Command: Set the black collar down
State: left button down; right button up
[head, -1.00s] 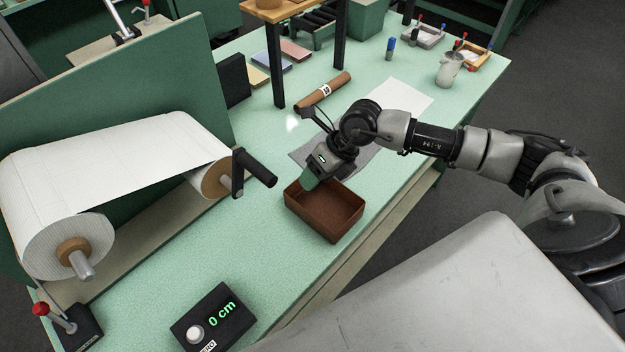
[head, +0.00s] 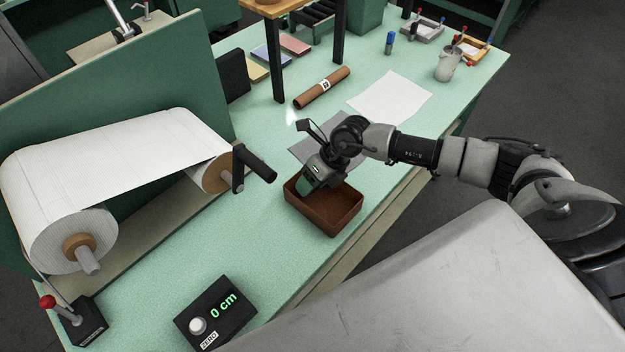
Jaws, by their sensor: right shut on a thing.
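My right gripper (head: 305,186) points down at the left part of the brown open box (head: 335,216), with its tip at or just inside the rim. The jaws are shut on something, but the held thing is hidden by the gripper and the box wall. I cannot make out the black collar itself. My left gripper is not in view.
The green bench (head: 235,262) carries a paper roll (head: 110,165) with a black crank (head: 255,164) left of the box. A brown tube (head: 322,88), a white sheet (head: 391,96) and a grey sheet (head: 300,150) lie behind.

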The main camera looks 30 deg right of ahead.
jog(key=shift+f, duration=0.3)
jog(key=o, duration=0.6)
jog(key=shift+o, duration=0.2)
jog(key=shift+r, duration=0.1)
jog(key=shift+r, duration=0.25)
jog(key=shift+r+p, duration=0.6)
jog(key=shift+p, duration=0.05)
jog(key=b+v, duration=0.3)
jog(key=v, duration=0.8)
jog(key=shift+d+r, duration=0.15)
jog(key=shift+d, duration=0.1)
